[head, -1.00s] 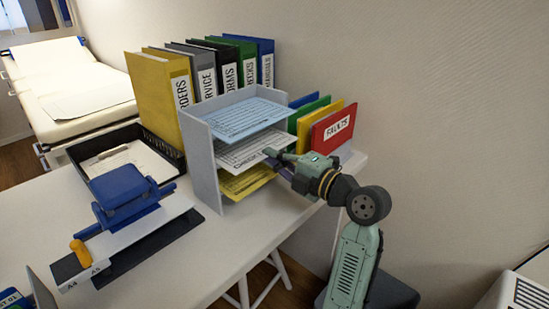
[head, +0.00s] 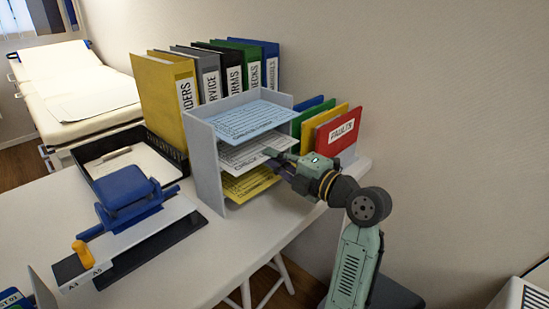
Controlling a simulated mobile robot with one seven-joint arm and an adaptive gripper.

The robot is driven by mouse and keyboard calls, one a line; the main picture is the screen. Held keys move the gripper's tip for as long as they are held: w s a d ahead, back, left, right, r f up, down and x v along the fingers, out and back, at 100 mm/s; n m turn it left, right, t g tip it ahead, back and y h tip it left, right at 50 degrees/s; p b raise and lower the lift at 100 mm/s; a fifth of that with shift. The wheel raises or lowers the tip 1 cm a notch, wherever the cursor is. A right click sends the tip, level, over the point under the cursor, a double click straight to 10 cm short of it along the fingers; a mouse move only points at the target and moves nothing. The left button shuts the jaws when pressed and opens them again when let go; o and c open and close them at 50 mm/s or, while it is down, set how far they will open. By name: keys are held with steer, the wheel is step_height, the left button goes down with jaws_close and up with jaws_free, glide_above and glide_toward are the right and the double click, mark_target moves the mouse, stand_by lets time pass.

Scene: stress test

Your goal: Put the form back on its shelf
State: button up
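A pale grey shelf rack (head: 207,165) stands on the table and holds forms on stacked levels. A blue form (head: 252,120) lies on the top level. A white form (head: 245,156) lies on the middle level, its labelled front edge showing. A yellow form (head: 246,185) lies on the lower level. My gripper (head: 276,163) is at the rack's open front, by the right part of the white form's front edge. One finger shows at the level of that edge and a darker one lower. Whether they pinch the white form is too small to tell.
Tall binders (head: 165,100) stand behind the rack. Smaller coloured folders, the red one (head: 336,133) in front, stand to its right. A black tray (head: 182,158) and a blue hole punch (head: 130,192) are at left. The table front (head: 240,240) is clear.

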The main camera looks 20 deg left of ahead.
steer(key=o, duration=0.4)
steer(key=shift+d, duration=0.1)
steer(key=v, duration=1.2)
